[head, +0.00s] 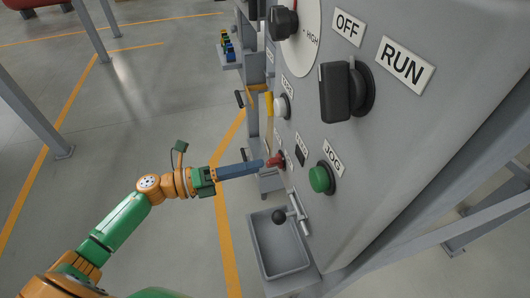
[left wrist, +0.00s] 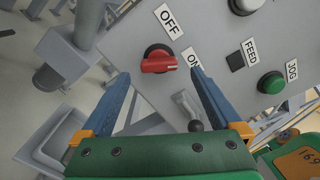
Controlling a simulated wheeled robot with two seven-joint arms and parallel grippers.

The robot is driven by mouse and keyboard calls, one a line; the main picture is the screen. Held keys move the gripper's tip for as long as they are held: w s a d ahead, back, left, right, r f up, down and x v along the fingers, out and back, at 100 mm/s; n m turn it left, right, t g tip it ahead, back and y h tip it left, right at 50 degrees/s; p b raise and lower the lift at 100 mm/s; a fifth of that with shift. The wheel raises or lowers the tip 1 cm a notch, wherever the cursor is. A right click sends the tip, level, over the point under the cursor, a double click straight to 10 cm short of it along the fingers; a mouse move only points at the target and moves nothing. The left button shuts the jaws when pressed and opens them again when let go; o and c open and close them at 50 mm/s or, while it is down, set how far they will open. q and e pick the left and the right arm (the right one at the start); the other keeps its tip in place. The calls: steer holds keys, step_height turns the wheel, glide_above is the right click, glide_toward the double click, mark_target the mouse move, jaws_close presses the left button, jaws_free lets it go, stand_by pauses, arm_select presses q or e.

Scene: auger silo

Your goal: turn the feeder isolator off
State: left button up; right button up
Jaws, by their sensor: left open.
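The red rotary isolator knob (left wrist: 158,63) is on the grey panel, between an OFF label (left wrist: 168,20) and an ON label (left wrist: 192,57). Its red handle lies roughly crosswise in the left wrist view, with one end towards ON. Contact cannot be told. My right gripper is not in view.
A green JOG button (head: 321,178) and large black OFF/RUN selector (head: 342,91) are on the same panel. A lever with a black ball (head: 279,216) projects below the knob, above a grey bin (head: 262,258). Open floor lies left.

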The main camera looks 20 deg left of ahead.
mark_target(267, 164)
arm_select(q)
steer(key=x, duration=0.3)
steer(key=shift+w+d+r+p, duration=0.1)
steer(key=shift+w+d+p, duration=0.1)
steer(key=shift+d+p, duration=0.2)
steer(key=shift+w+a, duration=0.1)
steer(key=shift+w, duration=0.05)
steer(key=c, duration=1.4)
steer(key=shift+o, duration=0.2)
steer(key=n+p, duration=0.1)
steer(key=n, duration=0.5)
steer(key=shift+p, duration=0.35)
steer(key=n+p, duration=0.1)
steer(key=n, duration=0.4)
steer(key=shift+n, duration=0.6)
